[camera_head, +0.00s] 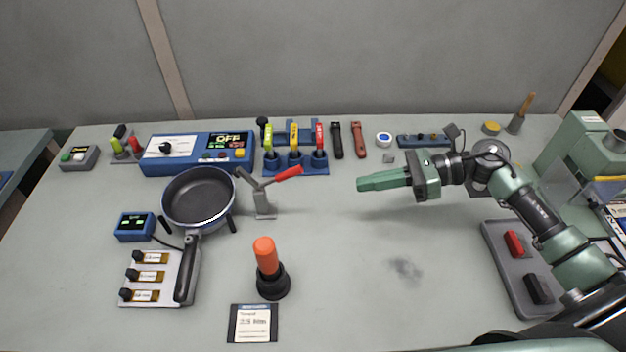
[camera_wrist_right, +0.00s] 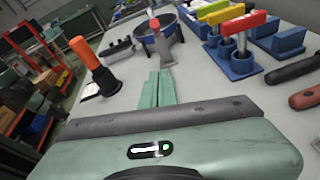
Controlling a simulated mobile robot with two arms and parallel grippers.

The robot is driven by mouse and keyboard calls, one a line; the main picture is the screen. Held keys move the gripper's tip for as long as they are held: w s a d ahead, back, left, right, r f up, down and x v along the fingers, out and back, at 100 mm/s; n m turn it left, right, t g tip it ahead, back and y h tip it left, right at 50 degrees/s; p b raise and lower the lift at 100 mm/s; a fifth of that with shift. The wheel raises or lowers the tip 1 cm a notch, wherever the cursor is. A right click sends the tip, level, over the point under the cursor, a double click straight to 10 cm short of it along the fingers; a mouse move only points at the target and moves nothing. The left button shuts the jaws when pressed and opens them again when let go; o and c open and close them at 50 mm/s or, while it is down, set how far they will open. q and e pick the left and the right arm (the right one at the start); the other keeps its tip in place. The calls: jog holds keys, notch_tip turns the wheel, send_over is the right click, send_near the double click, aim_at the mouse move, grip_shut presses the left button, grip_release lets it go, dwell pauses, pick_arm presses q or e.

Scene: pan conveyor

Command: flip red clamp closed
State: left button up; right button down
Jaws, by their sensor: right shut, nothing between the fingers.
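The clamp with the red handle (camera_head: 287,174) stands on the table just right of the pan. Its grey upright (camera_head: 264,203) rises from the table, and the red handle slants up to the right while a dark arm slants up to the left. My right gripper (camera_head: 360,185) is shut and empty, pointing left, to the right of the clamp with a clear gap. In the right wrist view the shut fingers (camera_wrist_right: 159,77) point toward the clamp (camera_wrist_right: 159,42), whose red tip shows in front of the pan. My left gripper is not in view.
The dark pan (camera_head: 199,196) sits left of the clamp. A blue stand with yellow-green, yellow and red levers (camera_head: 295,163) is behind it. An orange-handled plunger (camera_head: 267,268) stands in front. A grey tray (camera_head: 507,268) lies at right. The table between gripper and clamp is clear.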

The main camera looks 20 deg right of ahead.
jog(key=p+x, duration=0.1)
jog(key=x, duration=0.2)
jog(key=p+x, duration=0.1)
jog(key=x, duration=0.2)
jog(key=p+x, duration=0.1)
jog(key=x, duration=0.2)
jog(key=shift+a+r, duration=0.25)
jog(key=a+r+p, duration=0.1)
jog(key=w+a+r+p, duration=0.1)
jog(key=shift+w+r+p, duration=0.3)
jog(key=shift+r+p, duration=0.05)
jog(key=shift+w+r, duration=0.1)
